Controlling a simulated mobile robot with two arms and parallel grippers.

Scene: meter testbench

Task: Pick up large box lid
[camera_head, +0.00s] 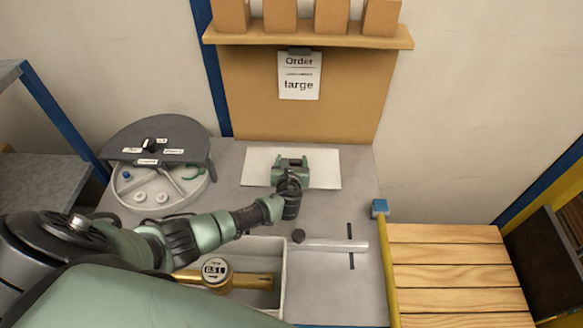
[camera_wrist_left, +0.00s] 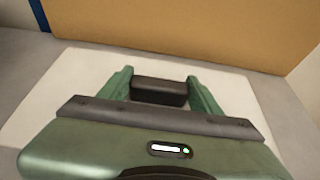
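The large box lid appears to be the flat white panel (camera_head: 255,176) at the back middle of the bench, and it shows in the left wrist view (camera_wrist_left: 50,98). A dark block-like handle (camera_wrist_left: 158,92) stands at its middle. My left gripper (camera_head: 291,163) is over the panel, pointing down. In the left wrist view its two green fingers (camera_wrist_left: 159,88) stand on either side of the handle, very close to its ends. I cannot tell whether they press on it. The panel looks flat on the bench. My right gripper is not in view.
An open white box (camera_head: 284,270) with a brass meter (camera_head: 216,272) is in front. A round tray with a grey cover (camera_head: 185,140) is at left. A clear tube (camera_head: 335,245) lies right of the box. An "Order large" sign (camera_head: 299,76) hangs behind. Wooden slats (camera_head: 450,270) are at right.

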